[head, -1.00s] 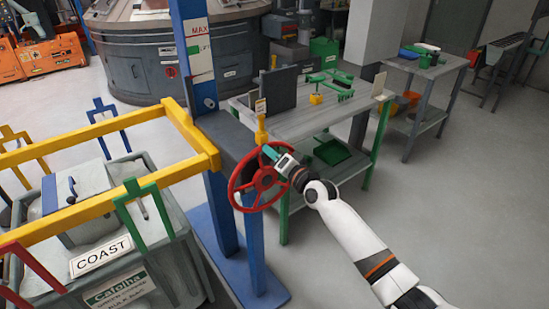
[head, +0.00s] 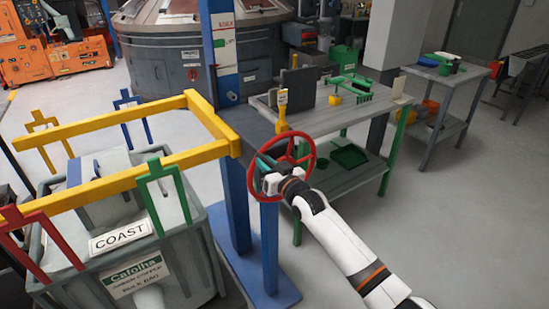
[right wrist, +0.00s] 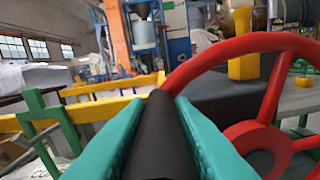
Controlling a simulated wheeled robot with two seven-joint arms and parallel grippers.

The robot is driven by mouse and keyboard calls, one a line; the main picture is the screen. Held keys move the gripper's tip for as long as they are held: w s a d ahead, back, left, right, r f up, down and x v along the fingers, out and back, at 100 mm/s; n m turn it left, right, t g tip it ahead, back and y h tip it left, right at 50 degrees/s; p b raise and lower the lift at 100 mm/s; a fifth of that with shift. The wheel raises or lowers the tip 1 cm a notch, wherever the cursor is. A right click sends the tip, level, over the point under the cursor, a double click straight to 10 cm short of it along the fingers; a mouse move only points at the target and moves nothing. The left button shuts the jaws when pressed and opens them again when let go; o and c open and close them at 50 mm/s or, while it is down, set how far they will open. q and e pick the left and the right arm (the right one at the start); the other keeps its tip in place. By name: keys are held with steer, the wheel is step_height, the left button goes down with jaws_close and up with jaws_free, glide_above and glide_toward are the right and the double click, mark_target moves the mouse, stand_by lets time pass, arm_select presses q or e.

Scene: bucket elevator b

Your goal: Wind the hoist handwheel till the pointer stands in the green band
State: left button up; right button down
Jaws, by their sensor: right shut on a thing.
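The red handwheel (head: 311,147) stands upright on the blue hoist post (head: 234,190). My right gripper (head: 263,170) is at the left side of the wheel. In the right wrist view its two teal fingers are closed on the wheel's dark handle (right wrist: 158,135), next to the red rim (right wrist: 225,47). The pointer is too small to make out against the scale. My left gripper is not in view.
Yellow rails (head: 130,178) and a grey bin (head: 185,250) marked COAST lie left of the post. A workbench (head: 345,113) with green parts stands close behind the wheel. A yellow-handled item (head: 282,110) stands just above it. Floor at the right is clear.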

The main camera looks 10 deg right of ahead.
mark_target(250, 186)
steer(key=a+f+n+b, duration=0.1)
steer(key=f+n, duration=0.1)
steer(key=f, duration=0.1)
steer(key=s+a+f+n+b, duration=0.1)
steer(key=f+n+b, duration=0.1)
steer(key=f+n, duration=0.1)
steer(key=a+f+n+b, duration=0.1)
steer(key=f+n+b, duration=0.1)
steer(key=f+n, duration=0.1)
steer(key=shift+s+a+f, duration=0.15)
steer(key=shift+a+f, duration=0.05)
steer(key=w+d+f+n+b, duration=0.2)
steer(key=d+f+n+b, duration=0.4)
steer(key=f+n+b, duration=0.4)
steer(key=n, duration=0.2)
steer(key=shift+f+n, duration=0.3)
steer(key=shift+d, duration=0.15)
steer(key=c, duration=1.3)
jaws_free()
steer(key=shift+w+d, duration=0.1)
steer(key=shift+o, duration=0.2)
steer(key=shift+r, duration=0.15)
